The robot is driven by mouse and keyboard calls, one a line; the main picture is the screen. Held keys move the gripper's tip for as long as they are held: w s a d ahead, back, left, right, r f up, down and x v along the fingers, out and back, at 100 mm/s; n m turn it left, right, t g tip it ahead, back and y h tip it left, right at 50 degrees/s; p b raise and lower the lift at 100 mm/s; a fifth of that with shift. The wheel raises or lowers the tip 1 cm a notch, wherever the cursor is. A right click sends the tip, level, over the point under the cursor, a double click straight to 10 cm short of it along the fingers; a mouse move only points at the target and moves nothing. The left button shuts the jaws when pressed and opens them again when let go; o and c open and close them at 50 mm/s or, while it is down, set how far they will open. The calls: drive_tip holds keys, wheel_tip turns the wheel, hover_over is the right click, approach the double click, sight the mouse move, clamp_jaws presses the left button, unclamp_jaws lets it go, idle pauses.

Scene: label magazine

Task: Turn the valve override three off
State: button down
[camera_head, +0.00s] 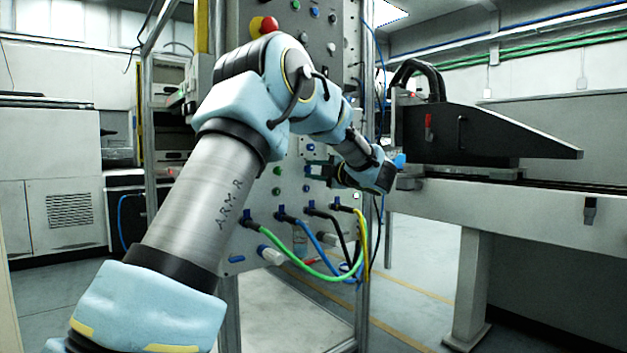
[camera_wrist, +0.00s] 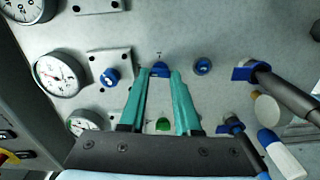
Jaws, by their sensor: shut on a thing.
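A grey panel (camera_head: 270,180) stands upright before me, with knobs, buttons and gauges on it. In the wrist view, a small blue knob (camera_wrist: 160,67) on the panel sits between the tips of my gripper's teal fingers (camera_wrist: 160,74). My gripper is shut on this knob, with one finger at each side. A mark above the knob is too small to read, so I cannot tell its label. In the head view my gripper (camera_head: 318,170) reaches the panel's right part, and the knob is hidden there.
Other blue knobs (camera_wrist: 109,76) and (camera_wrist: 202,66) flank the held one. A gauge (camera_wrist: 60,75) is at the left. Black plugs (camera_wrist: 285,92) stick out at the right. Green, blue and yellow cables (camera_head: 330,270) hang below. A machine bench (camera_head: 430,205) stands right.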

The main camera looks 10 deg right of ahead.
drive_tip(key=shift+f+n+b, duration=0.15)
drive_tip(key=shift+n+b, duration=0.35)
drive_tip(key=shift+n, duration=0.2)
drive_tip(key=c, duration=0.6)
unclamp_jaws()
drive_tip(key=p+v, duration=0.1)
drive_tip(key=v, duration=0.9)
drive_tip(key=shift+s+d+p, duration=0.2)
drive_tip(key=shift+s+p, duration=0.15)
drive_tip(key=shift+p, duration=0.05)
